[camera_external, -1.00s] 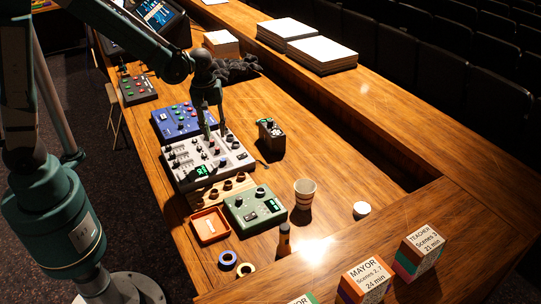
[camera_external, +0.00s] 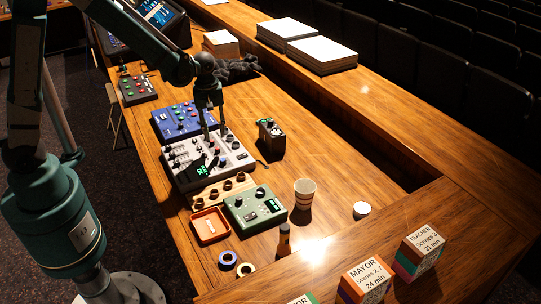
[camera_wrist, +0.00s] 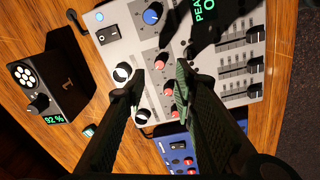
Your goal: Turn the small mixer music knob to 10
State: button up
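A light grey mixer (camera_external: 184,172) lies on the desk, with several knobs, sliders and a green-lit display. In the wrist view the mixer (camera_wrist: 113,38) shows a blue knob (camera_wrist: 152,14), white-capped knobs (camera_wrist: 122,72) and a column of red-capped knobs (camera_wrist: 160,62). Its display (camera_wrist: 203,10) is partly cut off. I cannot read which knob is the music knob. My gripper (camera_external: 214,136) points down over the mixer's far part. In the wrist view my gripper (camera_wrist: 159,76) has its fingers apart, with red-capped knobs visible between them. Nothing shows held; finger contact with a knob is unclear.
A blue panel (camera_external: 172,119) lies beyond the mixer. A green box (camera_external: 240,212) with a knob lies nearer the camera, beside an orange tray (camera_external: 222,237). A black device (camera_external: 271,138) reading 92% stands to the right. A paper cup (camera_external: 304,194) stands on clear wood.

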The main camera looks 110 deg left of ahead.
aim_at(217, 148)
jog(key=shift+w+f, duration=0.15)
jog(key=shift+f, duration=3.5)
grip_shut()
